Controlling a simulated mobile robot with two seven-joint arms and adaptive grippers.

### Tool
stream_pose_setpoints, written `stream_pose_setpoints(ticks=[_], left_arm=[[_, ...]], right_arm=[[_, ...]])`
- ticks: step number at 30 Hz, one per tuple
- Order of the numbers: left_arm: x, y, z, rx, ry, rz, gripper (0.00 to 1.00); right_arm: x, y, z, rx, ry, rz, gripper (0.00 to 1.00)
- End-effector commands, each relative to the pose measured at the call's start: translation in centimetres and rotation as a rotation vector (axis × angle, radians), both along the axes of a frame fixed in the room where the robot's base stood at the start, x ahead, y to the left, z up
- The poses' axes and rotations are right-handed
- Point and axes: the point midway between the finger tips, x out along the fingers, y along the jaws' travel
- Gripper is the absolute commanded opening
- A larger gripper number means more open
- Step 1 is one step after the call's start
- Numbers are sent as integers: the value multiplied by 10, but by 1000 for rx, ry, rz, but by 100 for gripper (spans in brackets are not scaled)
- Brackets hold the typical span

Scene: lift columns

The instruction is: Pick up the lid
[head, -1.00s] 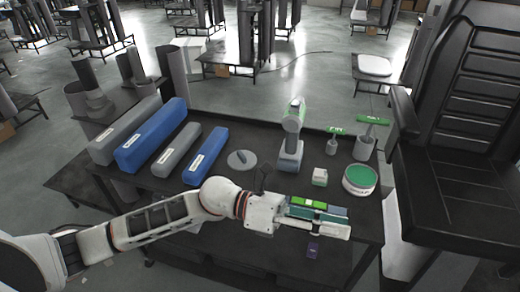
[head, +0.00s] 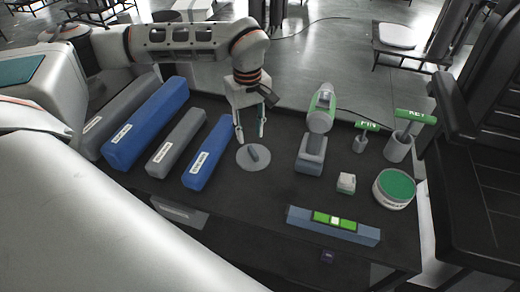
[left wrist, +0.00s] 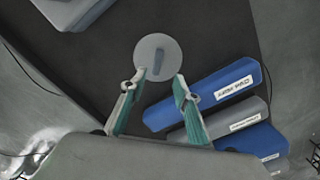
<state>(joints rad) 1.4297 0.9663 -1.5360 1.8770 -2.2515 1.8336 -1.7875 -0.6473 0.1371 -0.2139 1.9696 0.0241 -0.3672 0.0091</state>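The lid (head: 262,164) is a flat grey disc with a raised dark grip bar across its middle. It lies on the dark table (head: 270,205), to the right of the blue and grey boxes. My left gripper (head: 250,138) is above the lid, pointing down, with its two fingers spread and nothing between them. In the left wrist view the lid (left wrist: 158,56) lies just beyond the open fingertips (left wrist: 155,84). The fingers appear apart from the lid. My right gripper does not show.
Long blue (head: 147,128) and grey (head: 177,143) boxes stand left of the lid. A green and grey drill-like tool (head: 316,125) stands to the right. A level (head: 360,231), a small box (head: 346,183) and a green-topped tub (head: 394,188) lie further right.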

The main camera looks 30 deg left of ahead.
Motion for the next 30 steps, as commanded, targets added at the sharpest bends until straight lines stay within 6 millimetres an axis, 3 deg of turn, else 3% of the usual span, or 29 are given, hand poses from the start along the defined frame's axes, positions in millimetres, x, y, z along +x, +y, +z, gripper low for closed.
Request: stream_pose_setpoints(ticks=[18, 28, 30], left_arm=[[4, -6, -70, 2, 3, 0, 31], [4, -6, -76, 1, -1, 0, 31], [4, -6, -76, 1, -1, 0, 13]], right_arm=[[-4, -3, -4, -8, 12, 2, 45], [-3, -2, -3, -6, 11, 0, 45], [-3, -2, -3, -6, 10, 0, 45]])
